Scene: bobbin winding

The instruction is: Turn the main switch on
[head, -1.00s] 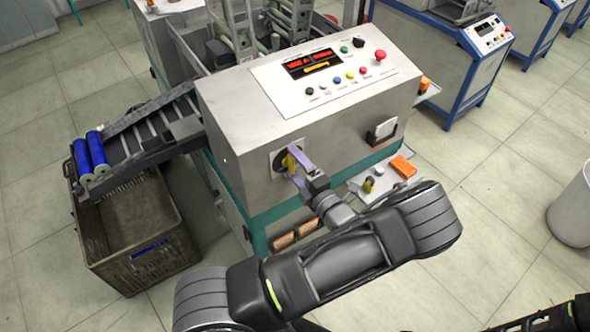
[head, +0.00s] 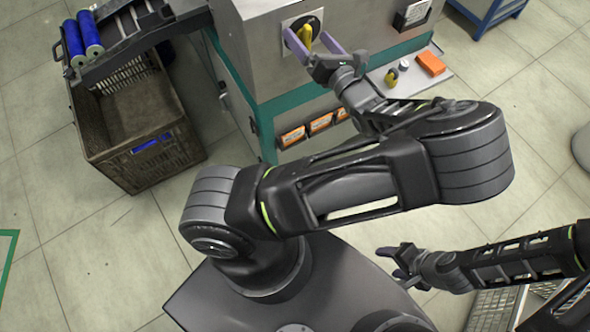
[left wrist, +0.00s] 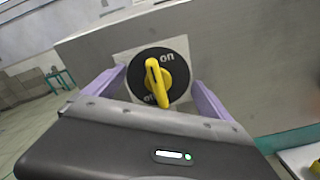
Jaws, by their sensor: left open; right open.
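The main switch is a yellow handle (head: 307,33) on a black round dial on the machine's front panel. In the left wrist view the handle (left wrist: 155,78) stands near upright on the dial, slightly tilted. "on" shows at the dial's top; a partly covered label shows at its lower left. My left gripper (head: 305,40) is open in front of the dial, with one purple finger on each side of the handle. In the left wrist view there are clear gaps between the fingers and the handle. My right gripper (head: 392,264) is open and empty, low and away from the machine.
A small shelf (head: 412,84) with an orange box (head: 430,63) juts out right of the switch. The floor between crate and machine is clear.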

